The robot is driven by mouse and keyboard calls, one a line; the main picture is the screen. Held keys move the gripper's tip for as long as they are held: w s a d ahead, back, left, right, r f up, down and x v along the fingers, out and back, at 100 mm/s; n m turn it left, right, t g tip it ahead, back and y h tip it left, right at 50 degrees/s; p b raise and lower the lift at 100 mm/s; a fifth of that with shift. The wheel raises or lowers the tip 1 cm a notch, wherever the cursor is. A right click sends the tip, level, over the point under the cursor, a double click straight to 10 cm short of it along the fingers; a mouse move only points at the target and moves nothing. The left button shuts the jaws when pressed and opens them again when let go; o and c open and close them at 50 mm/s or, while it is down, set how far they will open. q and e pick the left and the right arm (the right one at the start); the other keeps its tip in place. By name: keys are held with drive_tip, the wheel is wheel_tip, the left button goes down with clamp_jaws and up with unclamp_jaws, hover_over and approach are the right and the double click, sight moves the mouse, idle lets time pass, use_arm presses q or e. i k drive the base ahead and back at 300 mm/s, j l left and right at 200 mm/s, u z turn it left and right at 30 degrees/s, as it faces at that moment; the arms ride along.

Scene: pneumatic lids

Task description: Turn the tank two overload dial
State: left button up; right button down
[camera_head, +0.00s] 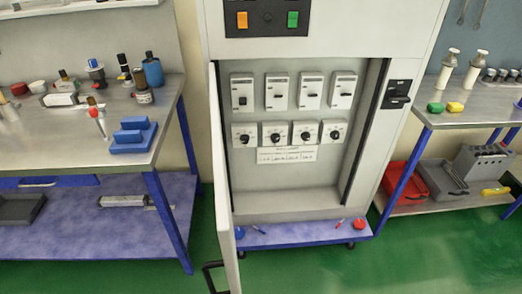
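A tall white cabinet (212,18) stands in the middle with its door (226,200) swung open toward me at the left. Inside, on the back panel, is a lower row of several white dial units with round black knobs: the leftmost dial (245,138), the second dial (275,137), the third dial (305,136) and the rightmost dial (334,135). The labels are too small to read, so I cannot tell which dial is tank two overload. Neither gripper shows in the head view.
Several white breaker switches (277,91) sit above the dials, and a white label plate (287,155) below. The black door handle (212,278) juts toward me. Cluttered workbenches flank the cabinet, left (60,135) and right (480,112). Green floor (330,272) is clear in front.

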sight(244, 139)
drive_tip(key=k, duration=0.85)
drive_tip(key=k+u, duration=0.2)
drive_tip(key=u, duration=0.3)
drive_tip(key=k+j+u, duration=0.1)
drive_tip(key=u, duration=0.4)
drive_tip(key=k+u, duration=0.1)
drive_tip(key=u, duration=1.45)
drive_tip(key=k+l+u, duration=0.15)
drive_tip(key=l, duration=0.25)
drive_tip(key=k+l+u, duration=0.1)
drive_tip(key=l, duration=0.3)
drive_tip(key=k+l, duration=0.15)
drive_tip(key=l, duration=0.25)
drive_tip(key=k+l, duration=0.15)
drive_tip(key=l, duration=0.2)
drive_tip(key=k+l, duration=0.15)
drive_tip(key=l, duration=0.25)
drive_tip(key=k+l, duration=0.1)
drive_tip(key=l, duration=0.3)
drive_tip(key=k+l, duration=0.15)
drive_tip(key=l, duration=0.2)
drive_tip(key=k+l, duration=0.15)
drive_tip(key=l, duration=0.25)
drive_tip(key=k+l, duration=0.15)
drive_tip(key=l, duration=0.25)
